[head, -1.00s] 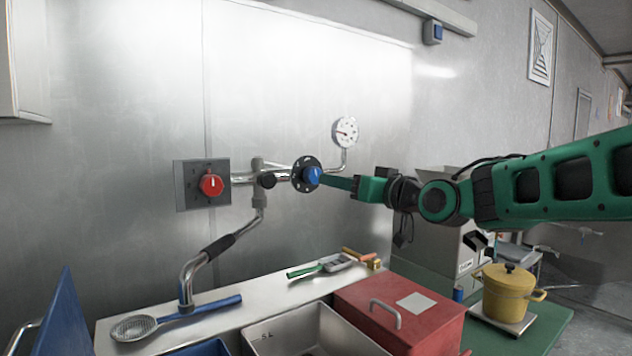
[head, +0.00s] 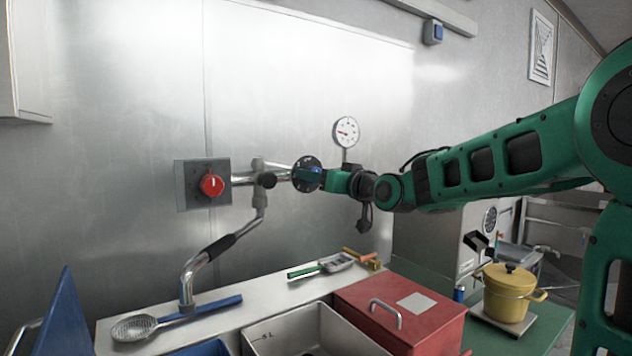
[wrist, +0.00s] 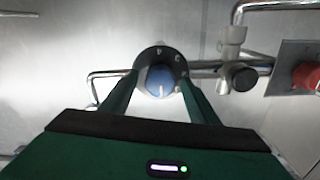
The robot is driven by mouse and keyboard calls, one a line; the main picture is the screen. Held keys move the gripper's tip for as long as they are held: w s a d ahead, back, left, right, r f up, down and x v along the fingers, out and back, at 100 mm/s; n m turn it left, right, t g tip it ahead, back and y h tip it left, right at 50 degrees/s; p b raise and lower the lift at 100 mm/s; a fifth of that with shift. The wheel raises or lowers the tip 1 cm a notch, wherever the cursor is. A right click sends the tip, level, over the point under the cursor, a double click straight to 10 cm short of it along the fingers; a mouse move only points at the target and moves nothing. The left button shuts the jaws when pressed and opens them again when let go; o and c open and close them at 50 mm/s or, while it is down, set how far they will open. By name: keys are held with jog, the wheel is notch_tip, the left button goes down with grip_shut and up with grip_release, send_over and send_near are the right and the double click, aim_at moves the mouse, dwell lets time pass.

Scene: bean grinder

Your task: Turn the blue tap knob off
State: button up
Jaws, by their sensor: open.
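The blue tap knob (head: 313,174) sits on a round black dial plate on the wall pipe, left of my gripper in the head view. In the wrist view the blue knob (wrist: 160,81) shows a pale pointer line near its middle, with white marks on the black dial (wrist: 161,55) around it. My gripper (wrist: 158,80) is open, with one green finger on each side of the knob. In the head view my gripper (head: 324,178) reaches the knob from the right and partly hides it. Whether the fingers touch the knob I cannot tell.
A red knob (head: 211,185) on a grey square plate is to the left. A pressure gauge (head: 346,132) stands above right, and a black valve handle (head: 266,180) lies between the knobs. Below are a red box (head: 400,312), a sink (head: 312,330) and a yellow pot (head: 508,293).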

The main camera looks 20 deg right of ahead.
jog(key=c, duration=1)
jog(key=shift+m, duration=0.5)
jog(key=shift+c, duration=0.2)
jog(key=o, duration=1)
jog(key=shift+o, duration=0.2)
jog(key=shift+s+d, duration=0.1)
jog(key=v, duration=1)
jog(key=shift+s, duration=0.25)
